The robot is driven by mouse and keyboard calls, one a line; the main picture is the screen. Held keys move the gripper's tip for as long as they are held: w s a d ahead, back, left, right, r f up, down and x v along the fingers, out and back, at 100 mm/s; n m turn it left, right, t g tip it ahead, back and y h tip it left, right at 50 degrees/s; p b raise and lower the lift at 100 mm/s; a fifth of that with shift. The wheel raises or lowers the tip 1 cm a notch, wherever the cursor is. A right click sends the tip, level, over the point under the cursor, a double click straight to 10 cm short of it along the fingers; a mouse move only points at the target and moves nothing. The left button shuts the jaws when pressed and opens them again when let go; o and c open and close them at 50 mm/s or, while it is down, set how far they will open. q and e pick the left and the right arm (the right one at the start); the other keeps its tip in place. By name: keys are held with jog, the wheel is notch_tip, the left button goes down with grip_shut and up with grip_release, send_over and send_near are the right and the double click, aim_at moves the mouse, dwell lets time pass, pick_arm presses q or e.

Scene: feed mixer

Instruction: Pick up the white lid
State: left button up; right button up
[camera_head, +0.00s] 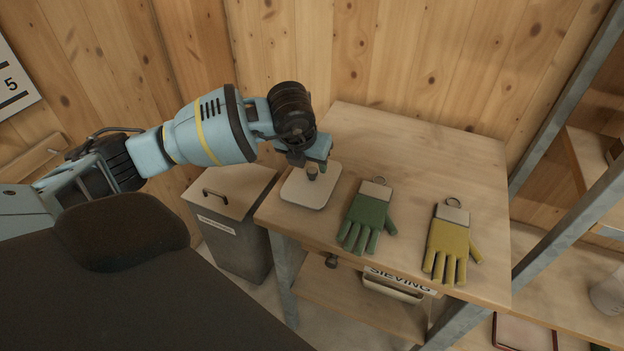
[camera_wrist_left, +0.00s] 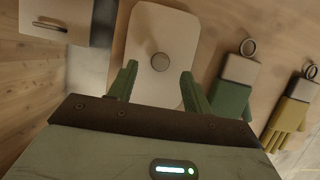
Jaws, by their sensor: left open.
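The white lid (camera_head: 318,193) is a flat, rounded rectangle lying on the left part of the wooden table, with a small round knob on top. It also shows in the left wrist view (camera_wrist_left: 163,32), with its knob (camera_wrist_left: 160,62) between and just beyond my fingertips. My left gripper (camera_head: 312,170) is right above the lid near the knob, and its two green fingers are spread in the left wrist view (camera_wrist_left: 160,78). Nothing is between the fingers. Whether they reach the knob's height I cannot tell. My right gripper is not in view.
A green glove (camera_head: 367,218) lies right of the lid, and a yellow glove (camera_head: 450,243) farther right on the wooden table (camera_head: 420,145). A grey bin (camera_head: 233,243) with a handled top stands left of the table. A metal shelf frame (camera_head: 560,110) rises at right.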

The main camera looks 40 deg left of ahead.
aim_at(312, 170)
pick_arm(q)
jog(key=shift+x, duration=1.85)
grip_shut()
